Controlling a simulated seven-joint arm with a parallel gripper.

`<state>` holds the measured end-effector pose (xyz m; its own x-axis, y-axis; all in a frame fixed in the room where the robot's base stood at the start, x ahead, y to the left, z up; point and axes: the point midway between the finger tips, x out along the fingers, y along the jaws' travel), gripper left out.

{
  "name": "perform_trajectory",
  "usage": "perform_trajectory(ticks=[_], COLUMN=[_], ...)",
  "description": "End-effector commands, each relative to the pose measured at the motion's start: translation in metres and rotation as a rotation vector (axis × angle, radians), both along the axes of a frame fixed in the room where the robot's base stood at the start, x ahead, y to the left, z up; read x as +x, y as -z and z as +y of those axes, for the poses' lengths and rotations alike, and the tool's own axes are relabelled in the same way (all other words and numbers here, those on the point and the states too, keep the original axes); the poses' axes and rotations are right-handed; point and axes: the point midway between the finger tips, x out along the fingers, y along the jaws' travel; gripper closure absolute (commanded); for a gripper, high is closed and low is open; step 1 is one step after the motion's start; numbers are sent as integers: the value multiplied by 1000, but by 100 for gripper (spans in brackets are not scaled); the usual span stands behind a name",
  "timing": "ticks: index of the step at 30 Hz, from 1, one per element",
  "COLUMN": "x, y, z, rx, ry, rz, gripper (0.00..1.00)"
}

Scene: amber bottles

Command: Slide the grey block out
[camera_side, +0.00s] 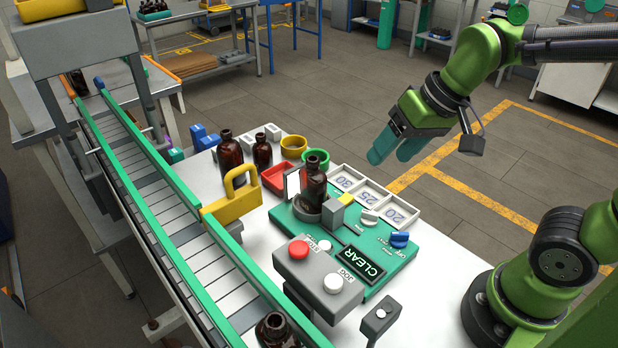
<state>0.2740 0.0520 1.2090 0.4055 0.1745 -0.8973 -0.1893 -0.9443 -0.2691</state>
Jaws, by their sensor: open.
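The grey block (332,213) sits on the green panel (405,262), close to the right side of an amber bottle (313,184). A yellow piece (346,199) shows at its upper right; I cannot tell whether the two are joined. The bottle stands upright in a dark round seat on the panel, and I cannot tell whether the block touches it. My gripper (390,155), with teal fingers, is open and empty. It hangs in the air up and to the right of the block, clear of the panel.
White knobs (369,217) and a blue knob (400,239) stick up right of the block. Numbered trays (372,197) lie behind. A grey box with red button (298,249) stands in front. A yellow gate (238,195) and conveyor (150,190) are left.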

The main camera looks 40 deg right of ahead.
Motion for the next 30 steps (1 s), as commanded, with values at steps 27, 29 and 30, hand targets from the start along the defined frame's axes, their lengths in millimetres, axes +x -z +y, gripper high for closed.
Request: perform_trajectory(ticks=[27,29,30], x=[96,96,96], y=[56,70,79], z=[33,33,33], rx=[-234,-233,-234], ry=[-247,-247,-247], rz=[402,403,402], gripper=[38,38,38])
